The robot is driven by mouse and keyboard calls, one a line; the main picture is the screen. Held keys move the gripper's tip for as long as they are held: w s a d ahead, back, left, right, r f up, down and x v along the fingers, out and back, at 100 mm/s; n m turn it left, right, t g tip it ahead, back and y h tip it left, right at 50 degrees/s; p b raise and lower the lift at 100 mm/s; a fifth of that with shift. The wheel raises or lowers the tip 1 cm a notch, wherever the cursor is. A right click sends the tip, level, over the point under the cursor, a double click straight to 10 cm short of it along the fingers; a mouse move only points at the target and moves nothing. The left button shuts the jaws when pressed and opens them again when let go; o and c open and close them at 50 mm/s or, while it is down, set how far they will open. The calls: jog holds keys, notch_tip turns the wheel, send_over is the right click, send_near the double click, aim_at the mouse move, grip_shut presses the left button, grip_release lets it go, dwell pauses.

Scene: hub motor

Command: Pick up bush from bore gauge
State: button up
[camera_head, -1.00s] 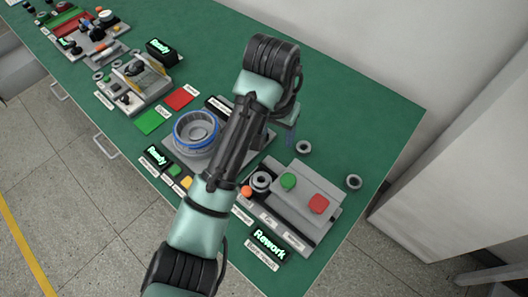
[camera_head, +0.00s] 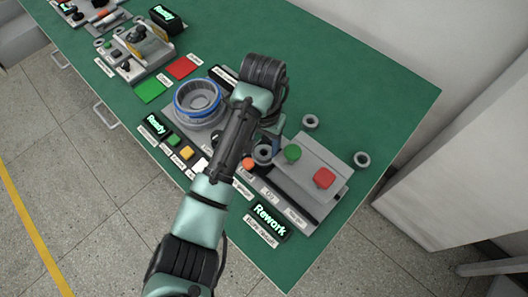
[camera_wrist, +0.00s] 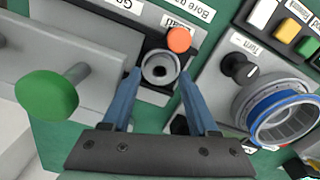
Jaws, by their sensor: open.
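The bush (camera_wrist: 160,69) is a grey ring with a dark hole. It sits at the load spot of the bore gauge (camera_wrist: 100,58), beside an orange button (camera_wrist: 179,40). In the head view the bush (camera_head: 263,155) shows at the left end of the bore gauge (camera_head: 325,160), partly behind my arm. My gripper (camera_wrist: 160,77) is open and empty in the wrist view. Its two blue fingers point towards the bush, one on either side in the picture. I cannot tell how far the tips are above it. In the head view my gripper (camera_head: 277,126) is mostly hidden by my wrist.
The gauge's green (camera_head: 292,153) and red (camera_head: 324,178) knobs stand up close by. A "Rework" display (camera_head: 268,221) is in front. Two loose rings (camera_head: 310,121) (camera_head: 362,159) lie behind the gauge. A station with a blue-rimmed hub (camera_head: 197,98) stands to the left.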

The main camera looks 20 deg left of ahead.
aim_at(262, 148)
jog(key=shift+f, duration=1.45)
jog(key=shift+r, duration=0.1)
grip_shut()
